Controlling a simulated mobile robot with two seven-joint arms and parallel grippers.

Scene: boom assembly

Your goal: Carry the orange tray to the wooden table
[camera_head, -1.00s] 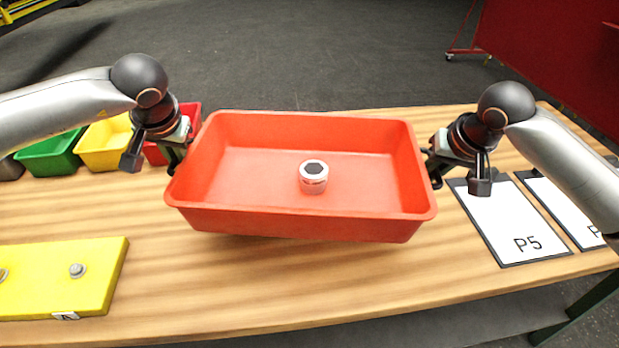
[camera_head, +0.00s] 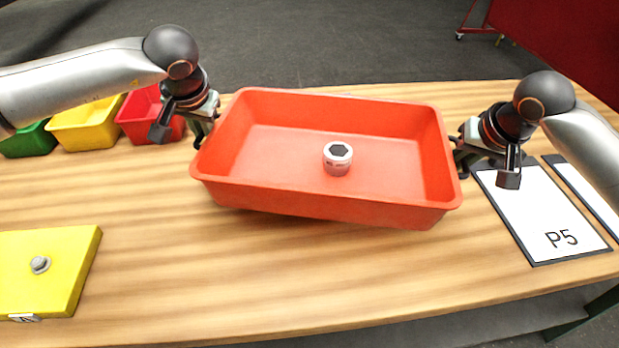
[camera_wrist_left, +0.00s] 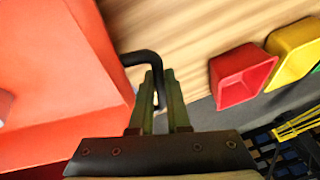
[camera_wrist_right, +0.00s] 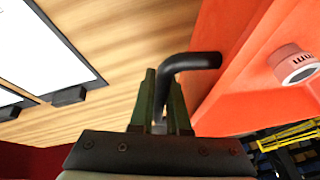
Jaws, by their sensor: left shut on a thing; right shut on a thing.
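The orange tray (camera_head: 300,196) is in the middle of the head view, over the wooden table (camera_head: 230,290). A silver, nut-like round part (camera_head: 338,160) stands inside it. My left gripper (camera_head: 203,128) is at the tray's left end, shut on a black bent handle (camera_wrist_left: 140,58) there. My right gripper (camera_head: 462,150) is at the right end, shut on the matching black handle (camera_wrist_right: 190,62). The tray seems held slightly above the tabletop, though the gap under it is hard to judge. Its underside is hidden.
Red (camera_head: 148,112), yellow (camera_head: 88,122) and green (camera_head: 28,140) bins stand at the back left. A yellow block (camera_head: 60,270) with a bolt lies at the front left. A P5 sheet (camera_head: 540,210) lies at the right. The table's front middle is clear.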

